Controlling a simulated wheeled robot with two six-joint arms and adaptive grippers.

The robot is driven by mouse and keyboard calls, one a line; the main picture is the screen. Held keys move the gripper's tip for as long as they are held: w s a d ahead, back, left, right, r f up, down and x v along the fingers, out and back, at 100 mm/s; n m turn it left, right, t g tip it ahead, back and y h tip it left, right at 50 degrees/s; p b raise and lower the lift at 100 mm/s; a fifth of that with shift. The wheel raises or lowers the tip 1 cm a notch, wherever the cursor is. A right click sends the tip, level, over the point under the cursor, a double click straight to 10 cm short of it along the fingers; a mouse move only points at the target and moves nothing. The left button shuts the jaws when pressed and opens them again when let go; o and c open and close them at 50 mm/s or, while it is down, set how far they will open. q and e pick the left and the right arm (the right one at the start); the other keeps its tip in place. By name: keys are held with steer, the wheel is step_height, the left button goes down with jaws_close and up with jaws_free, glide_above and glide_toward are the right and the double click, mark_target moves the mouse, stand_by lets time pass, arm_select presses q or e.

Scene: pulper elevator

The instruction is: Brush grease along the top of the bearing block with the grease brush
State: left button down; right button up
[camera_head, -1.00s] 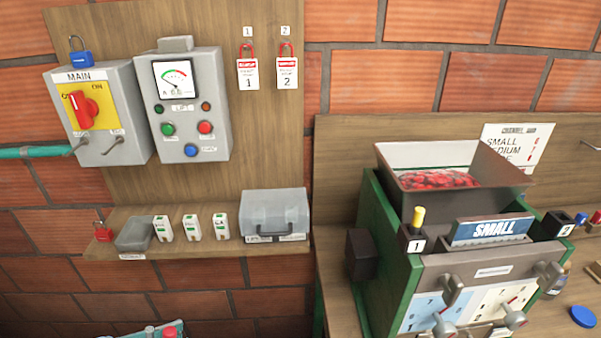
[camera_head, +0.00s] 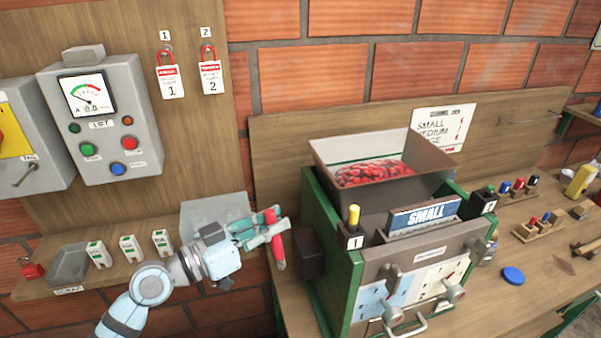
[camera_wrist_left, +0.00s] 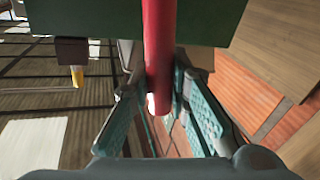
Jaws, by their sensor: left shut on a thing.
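My left gripper (camera_head: 270,226) is shut on a slim red handle (camera_head: 278,250), held upright in front of the wall, left of the green machine. The handle looks like that of the grease brush; no bristles can be made out. In the left wrist view the red handle (camera_wrist_left: 158,50) stands between the fingers, in front of a dark green panel (camera_wrist_left: 215,22). I cannot pick out the bearing block for certain in either view. My right gripper is not in view.
The green machine (camera_head: 345,290) carries a hopper of red fruit (camera_head: 372,172), a yellow-topped peg (camera_head: 354,216) and a SMALL sign (camera_head: 424,214). A dark box (camera_head: 312,252) juts from its left side. The bench right of it holds small racks (camera_head: 538,228) and a blue disc (camera_head: 513,276).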

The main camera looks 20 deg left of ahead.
arm_select(q)
steer(key=w+d+r+t, duration=0.2)
steer(key=w+d+r, duration=0.2)
steer(key=r, duration=0.3)
steer(key=shift+n+h, duration=0.4)
steer(key=f+b, duration=0.4)
steer(key=f, duration=0.1)
steer(key=shift+a+f, duration=0.2)
steer(key=shift+w+a+f, duration=0.15)
steer(key=shift+w+f, duration=0.05)
steer(key=shift+f, duration=0.05)
steer(key=shift+f+b, duration=0.1)
steer(key=shift+b, duration=0.3)
steer(key=shift+f+b, duration=0.25)
steer(key=shift+b, duration=0.05)
